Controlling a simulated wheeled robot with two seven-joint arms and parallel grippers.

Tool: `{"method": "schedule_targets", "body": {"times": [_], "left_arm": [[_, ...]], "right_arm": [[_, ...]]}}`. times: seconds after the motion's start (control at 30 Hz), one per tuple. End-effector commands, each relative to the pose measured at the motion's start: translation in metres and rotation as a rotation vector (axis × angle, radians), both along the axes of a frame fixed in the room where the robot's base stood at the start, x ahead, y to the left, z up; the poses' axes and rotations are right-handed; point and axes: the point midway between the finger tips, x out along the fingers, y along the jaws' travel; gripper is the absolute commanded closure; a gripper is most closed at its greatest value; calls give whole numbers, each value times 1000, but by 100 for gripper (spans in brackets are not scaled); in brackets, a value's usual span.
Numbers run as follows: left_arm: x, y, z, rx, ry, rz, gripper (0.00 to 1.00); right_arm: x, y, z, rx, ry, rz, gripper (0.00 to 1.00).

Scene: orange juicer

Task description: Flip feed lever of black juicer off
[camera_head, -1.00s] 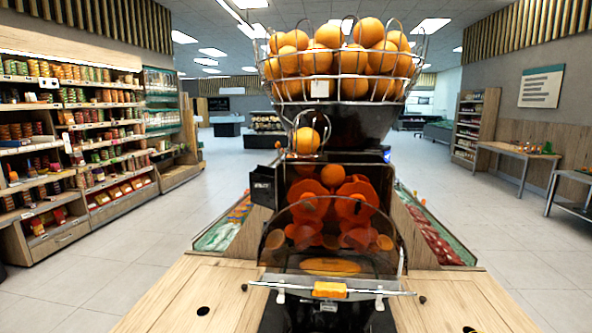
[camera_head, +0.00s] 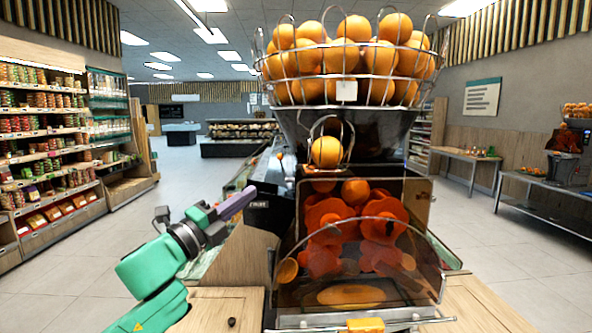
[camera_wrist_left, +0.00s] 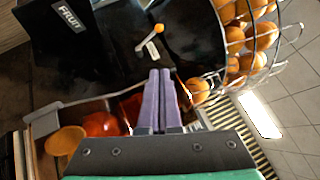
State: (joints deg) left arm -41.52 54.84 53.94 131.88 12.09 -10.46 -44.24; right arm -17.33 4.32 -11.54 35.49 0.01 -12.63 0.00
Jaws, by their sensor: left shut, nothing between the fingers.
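The black juicer (camera_head: 345,130) stands on a wooden counter, with a wire basket of oranges on top and a clear front cover. The feed lever (camera_wrist_left: 150,43), a thin pale rod with an orange knob, sits on the juicer's black side in the left wrist view. In the head view only its small orange knob (camera_head: 280,156) shows clearly. My left gripper (camera_head: 250,190) has purple fingers, shut and empty, beside the juicer's left side. In the left wrist view the fingertips (camera_wrist_left: 160,74) are apart from the lever, just below it in the picture. My right gripper is not in view.
A black box marked "FRUIT" (camera_head: 258,206) juts from the juicer's left side near my fingers. The wire basket (camera_wrist_left: 240,45) curves close on the right in the left wrist view. Open floor (camera_head: 90,260) lies left of the counter (camera_head: 225,305).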

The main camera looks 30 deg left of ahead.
Motion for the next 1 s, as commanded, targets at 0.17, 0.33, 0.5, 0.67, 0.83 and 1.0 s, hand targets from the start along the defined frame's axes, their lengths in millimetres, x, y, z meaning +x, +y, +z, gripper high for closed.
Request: {"method": "schedule_targets", "body": {"times": [0.17,0.33,0.5,0.67,0.83,1.0], "left_arm": [[18,-2,7,3,-5,-2,100],[47,-2,16,1,-4,2,100],[70,-2,24,-2,-4,3,100],[89,-1,31,-7,-4,4,100],[109,13,44,-6,-1,5,100],[120,23,44,-4,1,3,100]], "right_arm": [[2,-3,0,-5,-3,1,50],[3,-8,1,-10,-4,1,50],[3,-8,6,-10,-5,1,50],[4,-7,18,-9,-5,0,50],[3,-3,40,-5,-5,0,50],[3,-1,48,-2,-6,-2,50]]}}
